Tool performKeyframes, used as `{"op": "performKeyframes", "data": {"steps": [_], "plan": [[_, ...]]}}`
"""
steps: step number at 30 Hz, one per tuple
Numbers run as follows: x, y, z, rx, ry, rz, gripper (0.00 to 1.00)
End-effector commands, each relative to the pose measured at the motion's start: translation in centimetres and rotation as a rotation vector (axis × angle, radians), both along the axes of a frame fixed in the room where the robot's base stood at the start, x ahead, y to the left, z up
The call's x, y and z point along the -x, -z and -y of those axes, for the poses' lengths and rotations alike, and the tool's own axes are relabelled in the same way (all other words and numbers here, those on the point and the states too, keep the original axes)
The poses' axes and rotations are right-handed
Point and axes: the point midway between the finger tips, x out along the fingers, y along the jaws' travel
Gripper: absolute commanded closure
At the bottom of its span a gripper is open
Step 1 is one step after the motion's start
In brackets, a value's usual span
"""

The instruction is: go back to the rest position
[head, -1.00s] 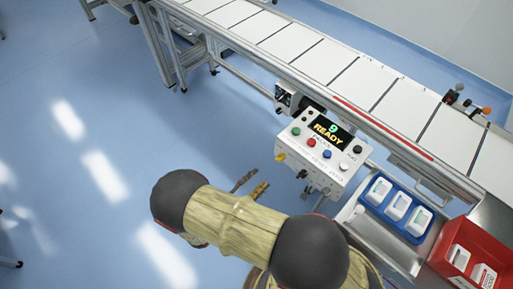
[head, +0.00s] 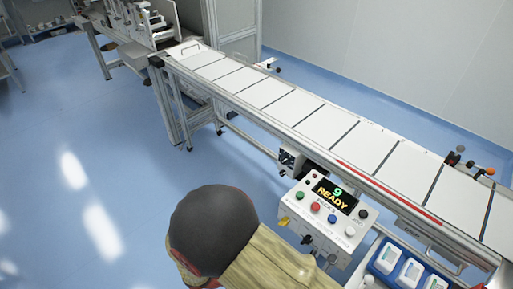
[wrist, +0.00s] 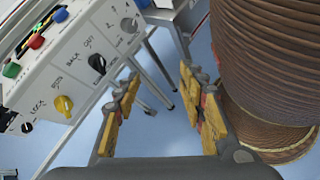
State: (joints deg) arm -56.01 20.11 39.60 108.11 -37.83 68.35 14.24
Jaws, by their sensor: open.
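My gripper (wrist: 160,92) is open and empty in the wrist view, with its yellow-padded fingers apart and floor between them. It is beside the white control box (wrist: 72,70), which has colored buttons and dark and yellow knobs, and I see no contact. In the head view my gripper is not visible. There the control box (head: 318,232) sits to the right of my arm, and its display (head: 335,196) reads "9 READY".
A long conveyor (head: 262,93) with white panels runs diagonally behind the control box. A blue tray (head: 373,265) with white packs is at the lower right. Metal-framed equipment (head: 120,45) stands at the upper left. Blue floor (head: 95,140) to the left is clear.

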Motion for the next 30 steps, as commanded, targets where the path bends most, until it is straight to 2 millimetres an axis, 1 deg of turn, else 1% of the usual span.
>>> {"op": "performKeyframes", "data": {"steps": [1, 7, 11, 17, 23, 26, 30], "plan": [[0.2, -1.4, -0.1, -0.069, 0.062, -0.001, 0.59], [1.0, -6.2, -0.4, -0.341, 0.287, 0.013, 0.59], [0.9, -9.5, -0.5, -0.519, 0.413, 0.06, 0.59], [0.3, -15.0, 0.2, -0.773, 0.586, 0.184, 0.59], [-0.3, -20.7, 2.0, -0.998, 0.735, 0.366, 0.59], [-0.5, -23.6, 3.5, -1.093, 0.8, 0.477, 0.59], [-0.3, -27.6, 6.2, -1.193, 0.869, 0.644, 0.59]]}}
